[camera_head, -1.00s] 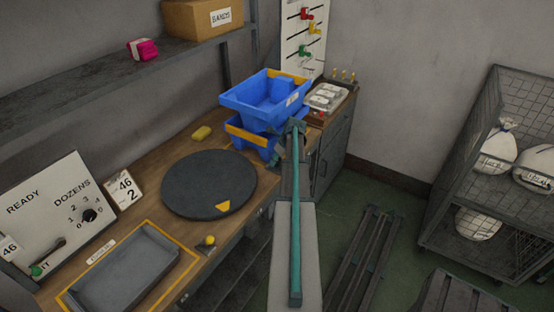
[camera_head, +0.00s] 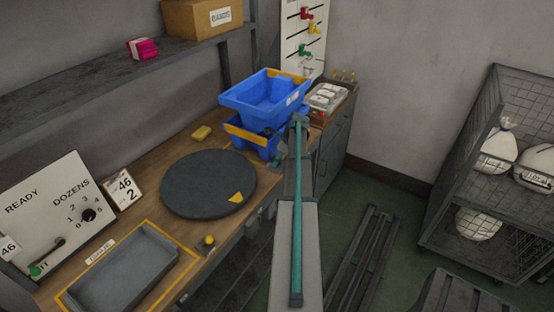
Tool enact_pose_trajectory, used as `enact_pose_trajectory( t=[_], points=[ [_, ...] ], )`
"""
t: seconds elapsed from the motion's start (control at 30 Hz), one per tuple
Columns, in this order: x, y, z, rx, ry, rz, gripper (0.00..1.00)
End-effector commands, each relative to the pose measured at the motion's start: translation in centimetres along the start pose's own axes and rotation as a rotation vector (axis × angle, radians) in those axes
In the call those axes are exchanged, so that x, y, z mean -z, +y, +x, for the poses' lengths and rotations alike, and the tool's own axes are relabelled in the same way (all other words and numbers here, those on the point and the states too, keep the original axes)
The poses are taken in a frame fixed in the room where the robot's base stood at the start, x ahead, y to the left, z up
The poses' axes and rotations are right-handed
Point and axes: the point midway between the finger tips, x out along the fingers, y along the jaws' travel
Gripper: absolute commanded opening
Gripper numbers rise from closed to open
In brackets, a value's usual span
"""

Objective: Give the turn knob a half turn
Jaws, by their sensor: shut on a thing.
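The round dark turntable (camera_head: 190,185) lies on the bench, with a yellow-orange triangle mark (camera_head: 236,197) at its lower right. My gripper (camera_head: 275,160) is low at the right of the turntable, in front of the blue crates. It is small and dark here, and my arm partly covers it. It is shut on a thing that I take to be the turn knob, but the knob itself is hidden. A small yellow knob-like piece (camera_head: 209,240) stands at the bench's front edge, apart from my gripper.
Two stacked blue crates (camera_head: 262,103) stand close behind my gripper. A dial panel (camera_head: 62,215) stands at left. A wire cage cart (camera_head: 480,175) is at right.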

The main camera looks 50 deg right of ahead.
Motion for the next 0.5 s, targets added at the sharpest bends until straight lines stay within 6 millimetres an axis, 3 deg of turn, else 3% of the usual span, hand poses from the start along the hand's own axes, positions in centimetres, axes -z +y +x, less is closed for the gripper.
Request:
enact_pose_trajectory(
  t=[0.5],
  points=[
    [-0.07,-0.12,-0.03,-0.071,-0.002,-0.172,0.14]
  ],
)
